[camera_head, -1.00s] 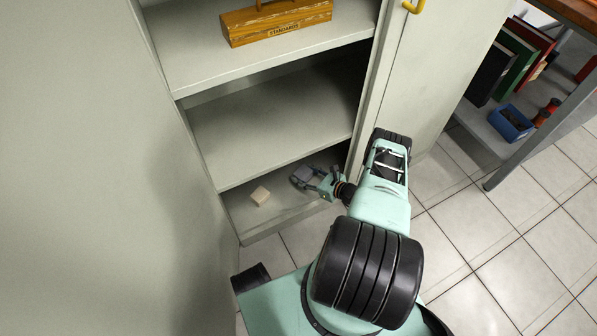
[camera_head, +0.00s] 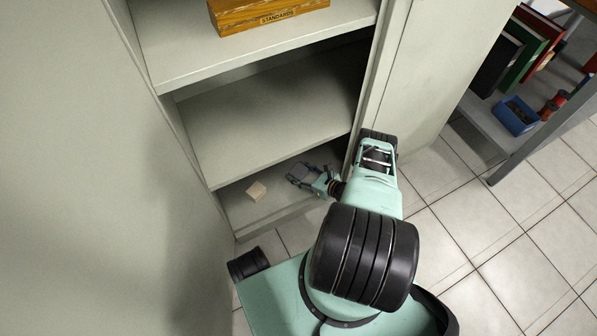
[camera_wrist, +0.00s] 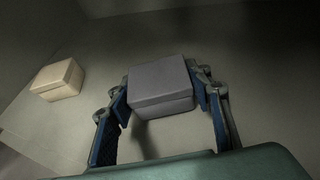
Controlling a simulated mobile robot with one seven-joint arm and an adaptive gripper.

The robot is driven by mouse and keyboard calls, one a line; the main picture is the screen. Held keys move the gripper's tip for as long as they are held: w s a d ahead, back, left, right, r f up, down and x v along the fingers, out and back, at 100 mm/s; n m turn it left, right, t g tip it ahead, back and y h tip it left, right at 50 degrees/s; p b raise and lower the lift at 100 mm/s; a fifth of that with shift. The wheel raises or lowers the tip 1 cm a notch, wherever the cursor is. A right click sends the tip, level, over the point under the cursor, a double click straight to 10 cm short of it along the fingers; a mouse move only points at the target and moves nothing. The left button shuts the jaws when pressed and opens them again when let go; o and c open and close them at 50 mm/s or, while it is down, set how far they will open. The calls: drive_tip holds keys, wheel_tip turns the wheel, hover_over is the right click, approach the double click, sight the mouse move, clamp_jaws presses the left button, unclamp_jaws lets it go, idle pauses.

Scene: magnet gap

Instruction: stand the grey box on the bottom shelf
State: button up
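The grey box (camera_wrist: 161,88) is a small dark grey block with a lid-like seam. In the wrist view it sits between the two blue-padded fingers of my gripper (camera_wrist: 160,82). The pads meet its left and right sides near the fingertips. In the head view, my gripper (camera_head: 308,178) reaches into the lowest bay of the cabinet from the right, with the grey box (camera_head: 298,171) at its end, over the bottom shelf (camera_head: 277,203). A shadow falls below the box; I cannot tell whether its underside touches the shelf.
The middle shelf (camera_head: 265,120) above is empty. A wooden case (camera_head: 268,14) sits on the upper shelf. The cabinet's right side is close to my arm.

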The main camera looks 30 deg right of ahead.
drive_tip(key=o, duration=0.4)
drive_tip(key=p+v, duration=0.3)
drive_tip(key=v, duration=0.9)
